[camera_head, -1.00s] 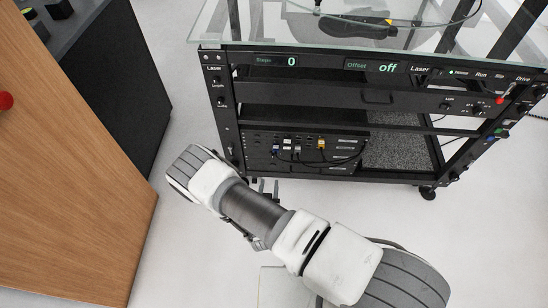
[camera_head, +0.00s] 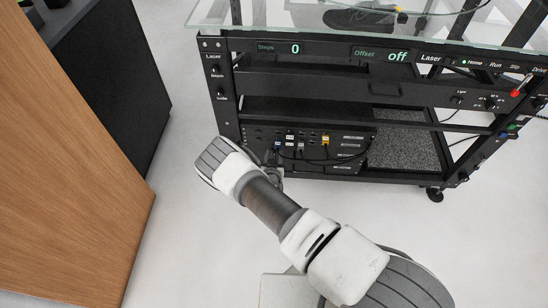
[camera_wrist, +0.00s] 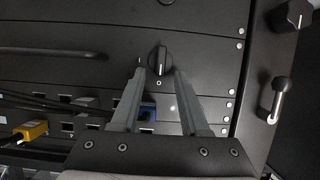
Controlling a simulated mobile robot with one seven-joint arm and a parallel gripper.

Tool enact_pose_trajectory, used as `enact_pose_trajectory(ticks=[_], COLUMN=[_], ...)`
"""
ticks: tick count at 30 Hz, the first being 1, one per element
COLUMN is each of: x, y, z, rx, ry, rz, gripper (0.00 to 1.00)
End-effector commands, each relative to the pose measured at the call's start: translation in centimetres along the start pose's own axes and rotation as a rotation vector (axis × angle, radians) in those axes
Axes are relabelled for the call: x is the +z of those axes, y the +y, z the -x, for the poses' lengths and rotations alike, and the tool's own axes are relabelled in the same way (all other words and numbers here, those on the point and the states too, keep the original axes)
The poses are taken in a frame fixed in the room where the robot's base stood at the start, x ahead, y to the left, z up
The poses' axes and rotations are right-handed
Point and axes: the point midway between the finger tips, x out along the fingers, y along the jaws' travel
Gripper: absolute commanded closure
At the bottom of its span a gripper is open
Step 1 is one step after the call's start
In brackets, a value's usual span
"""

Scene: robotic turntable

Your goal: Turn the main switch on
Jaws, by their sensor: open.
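A black rotary knob (camera_wrist: 159,60), which appears to be the main switch, sits on a dark panel in the wrist view. Its grip stands roughly upright, with a small round mark just below it. My gripper (camera_wrist: 160,74) is open, with one finger on each side of the knob's lower part in the picture. I cannot tell how far the fingertips are from the panel or whether they touch the knob. In the head view, my gripper (camera_head: 272,160) is low at the rack's left part, partly hidden by my wrist, and the knob cannot be made out there.
A blue connector (camera_wrist: 148,111) shows between my fingers, and a yellow connector (camera_wrist: 31,130) with black cables is at left. A side post carries another knob (camera_wrist: 294,15) and a lever (camera_wrist: 279,93). A wooden cabinet (camera_head: 70,200) stands left of my arm, with clear floor between.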

Motion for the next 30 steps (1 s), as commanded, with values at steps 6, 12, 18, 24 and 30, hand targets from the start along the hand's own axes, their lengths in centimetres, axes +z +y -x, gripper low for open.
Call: enact_pose_trajectory(ticks=[6, 12, 18, 24, 30], x=[-0.03, -0.03, -0.03, -0.02, -0.05], y=[0.01, 0.01, 0.01, 0.01, 0.11], z=[-0.45, -0.42, -0.40, -0.39, -0.39], rx=[0.000, 0.000, 0.000, 0.000, -0.003], ry=[0.000, 0.000, 0.000, 0.000, 0.000], rz=[0.000, 0.000, 0.000, 0.000, -0.011], gripper=[0.55, 0.68, 1.00, 1.00, 1.00])
